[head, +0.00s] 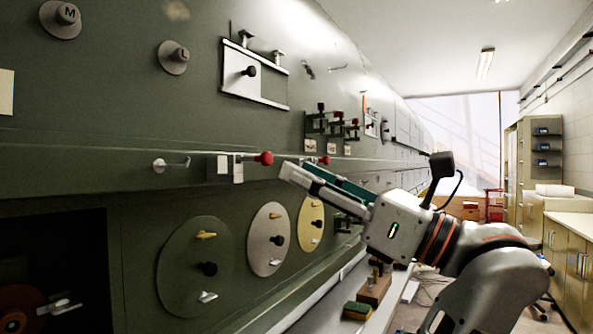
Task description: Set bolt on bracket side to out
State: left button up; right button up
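A sliding bolt with a red knob (264,158) sticks out to the right of a small grey and white bracket (223,168) on the dark green fuselage wall. A second red knob (325,160) shows farther along the same ledge, close above my gripper. I cannot tell for sure which bolt the task names, or how far either is drawn.
A small latch pin (172,164) sits left of the bracket. Round covers in green (190,285), grey (265,258) and yellow (304,240) with knobs are below. A framed white plate (254,85) is above. A bench (335,312) with a sponge (357,310) runs below the wall.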

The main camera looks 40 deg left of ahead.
aim_at(326, 159)
jog(key=l, duration=0.75)
jog(key=i+l, duration=0.1)
jog(key=l, duration=0.65)
